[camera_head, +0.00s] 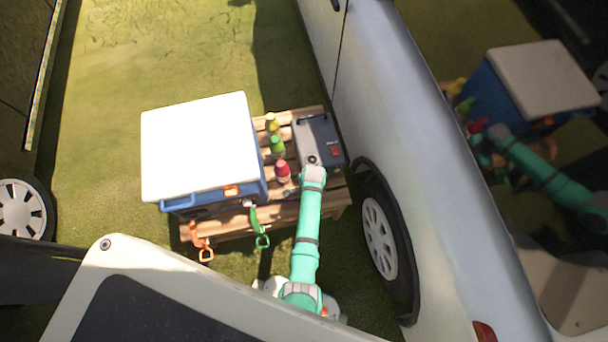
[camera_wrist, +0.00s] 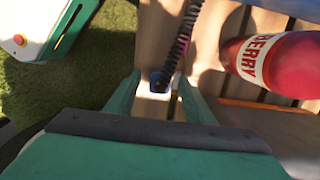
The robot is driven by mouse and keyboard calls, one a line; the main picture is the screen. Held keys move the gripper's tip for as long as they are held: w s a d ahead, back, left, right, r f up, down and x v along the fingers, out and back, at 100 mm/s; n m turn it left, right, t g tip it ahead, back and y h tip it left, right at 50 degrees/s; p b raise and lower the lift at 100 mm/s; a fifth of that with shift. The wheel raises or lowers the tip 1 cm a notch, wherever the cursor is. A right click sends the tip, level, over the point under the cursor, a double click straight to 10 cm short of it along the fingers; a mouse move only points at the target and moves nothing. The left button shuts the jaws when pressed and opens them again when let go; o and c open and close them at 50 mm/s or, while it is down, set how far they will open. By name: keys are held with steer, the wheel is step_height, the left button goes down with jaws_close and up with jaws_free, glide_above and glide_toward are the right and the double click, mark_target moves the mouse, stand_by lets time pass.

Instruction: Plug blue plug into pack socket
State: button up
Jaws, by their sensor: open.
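The blue plug (camera_wrist: 158,82) shows in the wrist view at the end of a dark coiled cable (camera_wrist: 181,45). My gripper (camera_wrist: 158,76) is open, with one finger on each side of the plug in the picture; I cannot tell whether either finger touches it. The grey pack (camera_head: 317,135) with a red switch stands at the right end of the wooden pallet (camera_head: 225,228) in the head view. I cannot make out the pack's socket.
A red bottle (camera_wrist: 278,62) is close right of my gripper; green (camera_head: 277,146) and yellow (camera_head: 272,122) bottles stand behind it. A blue cooler with a white lid (camera_head: 200,145) is left. Orange and green straps (camera_head: 260,228) hang in front. A silver car (camera_head: 400,130) is close right.

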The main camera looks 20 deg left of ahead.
steer(key=c, duration=1)
steer(key=shift+c, duration=0.2)
steer(key=shift+r, duration=0.1)
steer(key=shift+r, duration=0.4)
step_height(320, 180, up, 2)
steer(key=shift+r, duration=0.25)
steer(key=s+r, duration=0.9)
steer(key=s, duration=0.5)
steer(key=shift+d+r, duration=0.3)
steer(key=shift+d, duration=0.15)
